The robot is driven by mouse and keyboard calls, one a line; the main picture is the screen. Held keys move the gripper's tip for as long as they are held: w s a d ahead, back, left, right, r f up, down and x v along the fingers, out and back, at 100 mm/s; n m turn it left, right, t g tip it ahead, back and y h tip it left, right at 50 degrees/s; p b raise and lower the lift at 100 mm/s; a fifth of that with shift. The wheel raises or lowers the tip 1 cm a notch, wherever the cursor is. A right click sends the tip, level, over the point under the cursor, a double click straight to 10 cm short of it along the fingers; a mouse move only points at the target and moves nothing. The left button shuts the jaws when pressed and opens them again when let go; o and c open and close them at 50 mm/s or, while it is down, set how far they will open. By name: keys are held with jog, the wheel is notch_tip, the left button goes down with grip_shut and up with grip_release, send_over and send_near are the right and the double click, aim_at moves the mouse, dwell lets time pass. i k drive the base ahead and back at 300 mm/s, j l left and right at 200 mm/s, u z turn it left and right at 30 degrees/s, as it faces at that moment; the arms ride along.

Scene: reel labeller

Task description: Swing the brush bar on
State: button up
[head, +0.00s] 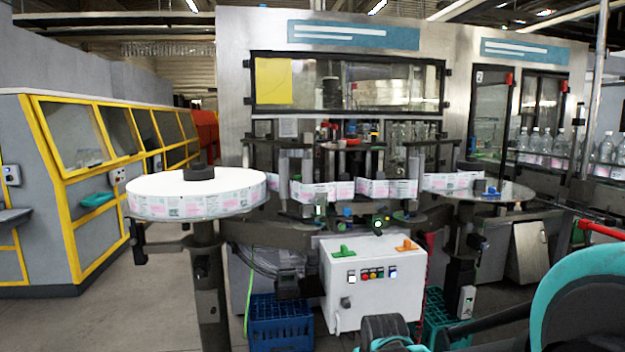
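The labeller's label web (335,191) runs from the large white reel (197,190) at left, past several upright rollers, to a round plate (505,191) at right. I cannot make out for certain which part is the brush bar among the small dark fittings below the web. A round dark fitting with a bright green-white centre (378,224) sits there, beside small blue and green parts. Dark parts that look like my gripper (385,331) show at the bottom edge, apart from the web; their fingers cannot be made out.
A blue crate (279,322) is on the floor. A yellow-framed machine (75,262) stands left, with open floor beside it.

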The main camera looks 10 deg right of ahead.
aim_at(292, 151)
jog(key=i+j+u, duration=1.25)
jog(key=i+u, duration=0.3)
jog(key=i+j+u, duration=0.1)
jog(key=i, duration=0.95)
jog(key=i+z, duration=0.15)
jog(key=i, duration=0.95)
jog(key=i+z, duration=0.15)
jog(key=i, duration=0.9)
jog(key=i+z, duration=0.4)
jog(key=i+j+z, duration=0.1)
jog(key=i+z, duration=0.25)
jog(key=i+j+z, duration=0.25)
jog(key=i+z, duration=0.15)
jog(key=i, duration=0.15)
jog(key=i+l+z, duration=0.15)
jog(key=z, duration=0.35)
jog(key=i+z, duration=0.2)
jog(key=z, duration=0.25)
jog(key=i+z, duration=0.25)
jog(key=z, duration=0.25)
jog(key=i+z, duration=0.15)
jog(key=z, duration=0.3)
jog(key=i+l+z, duration=0.1)
jog(key=i+z, duration=0.6)
jog(key=i, duration=0.15)
